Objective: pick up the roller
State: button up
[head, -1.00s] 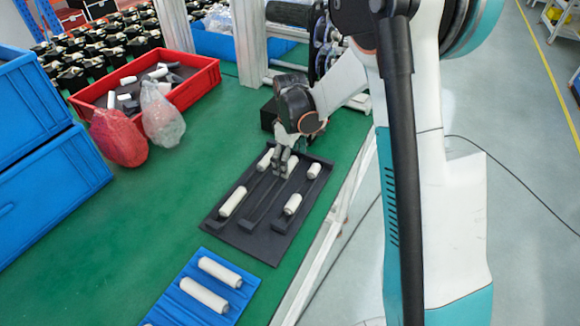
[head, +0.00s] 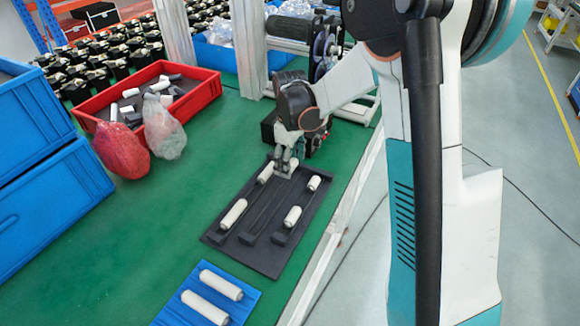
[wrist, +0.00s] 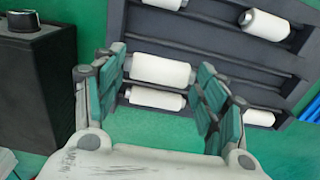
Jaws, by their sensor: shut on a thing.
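The black tray (head: 268,262) lies on the green table and holds several white rollers. My gripper (head: 284,167) is over the tray's far end in the head view. In the wrist view, my gripper (wrist: 160,74) has its green-padded fingers at the two ends of a white roller (wrist: 160,70) and is shut on it. Another white roller (wrist: 155,98) shows just below it, between the fingers in the picture. Other rollers lie in the tray at the near left (head: 233,214), near right (head: 292,217) and far right (head: 314,183). The held roller is mostly hidden in the head view.
A blue tray (head: 190,284) with two white rollers lies nearer on the table. A red crate (head: 205,95) with loose parts, red and clear bags (head: 163,125) and stacked blue boxes (head: 45,215) stand at left. A black box (wrist: 35,80) is left of my gripper in the wrist view.

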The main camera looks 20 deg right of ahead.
notch_tip(320, 180, up, 15)
jog(key=p, duration=0.4)
dwell(0.4)
jog(key=shift+f+b, duration=0.3)
jog(key=shift+f, duration=0.1)
jog(key=shift+f+b, duration=5.35)
jog(key=shift+f, duration=3.25)
